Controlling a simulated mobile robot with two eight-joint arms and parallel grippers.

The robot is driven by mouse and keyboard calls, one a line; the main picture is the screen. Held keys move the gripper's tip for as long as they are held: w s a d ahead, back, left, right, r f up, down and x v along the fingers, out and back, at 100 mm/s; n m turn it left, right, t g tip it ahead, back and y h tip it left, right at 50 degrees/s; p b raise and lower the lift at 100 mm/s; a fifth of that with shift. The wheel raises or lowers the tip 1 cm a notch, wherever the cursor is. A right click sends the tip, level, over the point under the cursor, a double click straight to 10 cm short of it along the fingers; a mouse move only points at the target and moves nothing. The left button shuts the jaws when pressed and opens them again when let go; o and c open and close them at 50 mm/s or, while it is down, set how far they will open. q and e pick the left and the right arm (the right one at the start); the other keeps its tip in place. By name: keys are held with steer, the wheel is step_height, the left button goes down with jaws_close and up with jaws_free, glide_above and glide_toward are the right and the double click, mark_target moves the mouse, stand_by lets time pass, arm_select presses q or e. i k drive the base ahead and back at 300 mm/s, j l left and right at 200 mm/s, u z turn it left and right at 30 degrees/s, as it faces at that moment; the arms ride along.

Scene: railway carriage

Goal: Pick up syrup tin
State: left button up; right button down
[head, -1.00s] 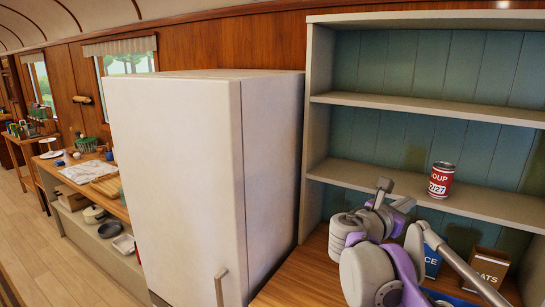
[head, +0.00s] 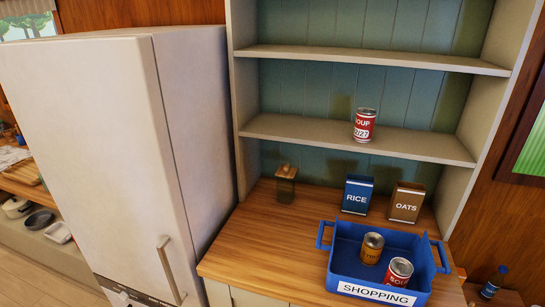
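An orange-yellow tin (head: 372,248) with a dark top stands upright in the blue crate marked SHOPPING (head: 343,275); its label is too small to read, so I cannot confirm that it is the syrup tin. A red-and-white tin (head: 398,272) is in the same crate, to the right and nearer. Both tins' lower parts are partly hidden. The crate sits on the wooden counter at the lower right of the head view. Neither of my grippers is in view.
A soup tin (head: 365,125) stands on the shelf (head: 290,129) above. A blue rice box (head: 357,194) and a brown oats box (head: 406,202) stand behind the crate. A small brown lidded jar (head: 285,184) is farther left. The counter's left part (head: 245,238) is clear; the fridge (head: 95,150) stands beyond.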

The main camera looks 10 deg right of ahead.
mark_target(371, 249)
steer(key=z, duration=1.4)
steer(key=k+j+u, duration=0.15)
steer(key=k+u, duration=0.15)
steer(key=i+j, duration=0.15)
steer(key=i, duration=0.3)
